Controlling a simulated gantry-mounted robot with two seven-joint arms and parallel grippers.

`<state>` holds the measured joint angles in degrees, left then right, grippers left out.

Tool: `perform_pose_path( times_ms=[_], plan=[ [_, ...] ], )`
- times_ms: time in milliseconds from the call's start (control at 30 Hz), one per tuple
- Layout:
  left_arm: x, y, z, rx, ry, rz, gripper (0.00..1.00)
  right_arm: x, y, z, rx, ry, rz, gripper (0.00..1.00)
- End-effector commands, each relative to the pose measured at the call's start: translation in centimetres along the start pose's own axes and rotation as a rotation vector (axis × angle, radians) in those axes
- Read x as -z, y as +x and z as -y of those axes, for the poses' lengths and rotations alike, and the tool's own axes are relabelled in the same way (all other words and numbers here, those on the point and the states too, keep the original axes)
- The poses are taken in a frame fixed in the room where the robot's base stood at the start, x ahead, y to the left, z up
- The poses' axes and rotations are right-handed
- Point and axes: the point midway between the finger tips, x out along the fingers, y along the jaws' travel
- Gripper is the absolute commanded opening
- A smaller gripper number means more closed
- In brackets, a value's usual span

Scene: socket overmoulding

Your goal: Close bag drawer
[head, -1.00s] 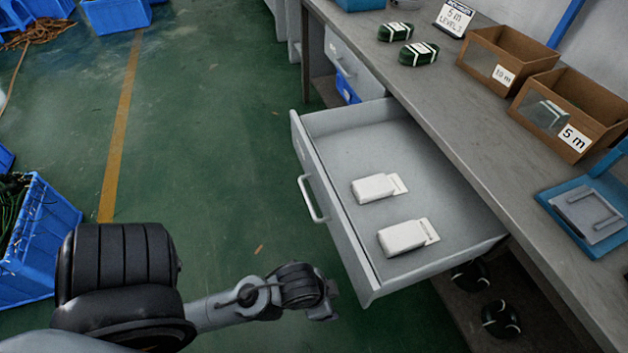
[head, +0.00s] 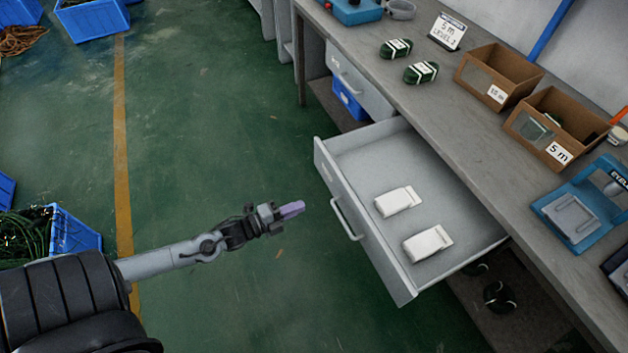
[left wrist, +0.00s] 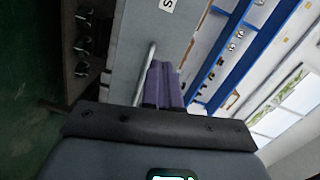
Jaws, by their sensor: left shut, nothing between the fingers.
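The open grey drawer (head: 362,225) sticks out from under the workbench, with two white bag packs (head: 398,201) (head: 428,244) lying flat inside. Its bar handle (head: 346,219) is on the front face. My left gripper (head: 292,209) is shut and empty, its purple fingertips pointing at the drawer front, a short gap left of the handle. In the left wrist view the shut purple fingers (left wrist: 163,85) point toward the grey drawer front, and the handle (left wrist: 145,72) shows just left of them. My right gripper is not in view.
The grey workbench (head: 450,130) carries brown boxes (head: 497,63), green cable coils (head: 421,73) and a blue fixture (head: 580,210). Another drawer (head: 360,83) is further back, above a blue bin (head: 348,100). The green floor left of the drawer is clear. Blue crates (head: 75,232) stand at the left.

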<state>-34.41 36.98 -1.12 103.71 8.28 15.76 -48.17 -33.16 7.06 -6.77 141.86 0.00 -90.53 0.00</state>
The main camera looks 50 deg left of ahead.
Motion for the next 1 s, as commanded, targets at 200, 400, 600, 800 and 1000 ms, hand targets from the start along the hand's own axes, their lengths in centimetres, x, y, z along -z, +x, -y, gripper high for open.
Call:
perform_pose_path(
  times_ms=[200,400,600,800,1000],
  plan=[
    [-1.5,-0.8,1.4,0.083,0.146,-0.088,0.0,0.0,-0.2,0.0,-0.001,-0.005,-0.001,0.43],
    [-1.5,0.4,1.7,0.102,0.167,-0.102,0.0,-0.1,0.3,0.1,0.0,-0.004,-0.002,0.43],
    [-1.2,3.6,1.9,0.104,0.165,-0.101,0.0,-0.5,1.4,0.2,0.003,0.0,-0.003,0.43],
    [-0.8,7.3,2.2,0.103,0.165,-0.101,0.0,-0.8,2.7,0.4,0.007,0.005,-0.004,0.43],
    [-0.4,10.4,2.5,0.101,0.164,-0.1,0.0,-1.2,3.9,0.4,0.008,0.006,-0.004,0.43]
  ],
)
